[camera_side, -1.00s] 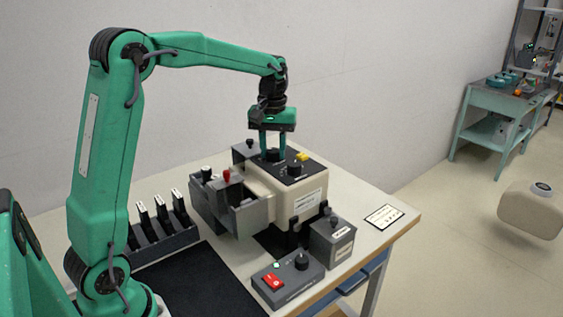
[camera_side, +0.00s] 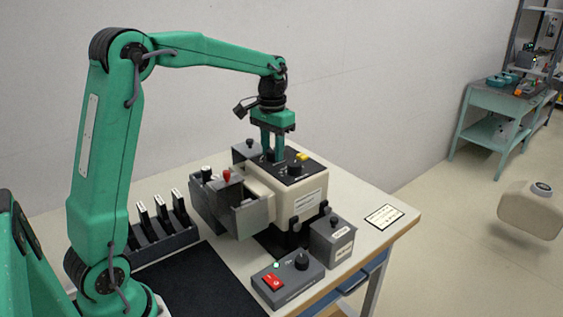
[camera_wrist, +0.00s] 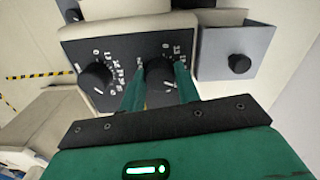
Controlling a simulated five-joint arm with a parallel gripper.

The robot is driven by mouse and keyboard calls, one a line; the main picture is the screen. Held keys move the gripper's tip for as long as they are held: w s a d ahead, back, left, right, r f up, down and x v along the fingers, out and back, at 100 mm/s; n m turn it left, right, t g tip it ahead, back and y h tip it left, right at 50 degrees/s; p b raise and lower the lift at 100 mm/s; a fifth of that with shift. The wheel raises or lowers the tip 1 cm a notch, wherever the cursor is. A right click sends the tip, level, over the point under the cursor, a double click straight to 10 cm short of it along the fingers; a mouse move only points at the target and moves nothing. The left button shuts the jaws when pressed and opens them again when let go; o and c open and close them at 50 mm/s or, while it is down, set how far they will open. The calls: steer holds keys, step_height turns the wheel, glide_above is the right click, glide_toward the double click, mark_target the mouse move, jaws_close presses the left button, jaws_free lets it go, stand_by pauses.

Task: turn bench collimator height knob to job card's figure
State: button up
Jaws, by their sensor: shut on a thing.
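My gripper (camera_side: 272,152) points straight down and is shut on a round black knob (camera_wrist: 160,82) on top of the cream bench unit (camera_side: 311,200). In the wrist view its two green fingers (camera_wrist: 160,88) are on either side of this knob.
Open grey boxes (camera_side: 249,218) stand at the unit's left. A grey control box with a red switch (camera_side: 272,281) is in front, beside a small grey box (camera_side: 332,241). A rack of dark upright pieces (camera_side: 165,242) stands at the left. The bench around the card is clear.

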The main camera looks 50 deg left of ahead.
mark_target(272, 150)
steer(key=o, duration=1)
steer(key=shift+r, duration=3.95)
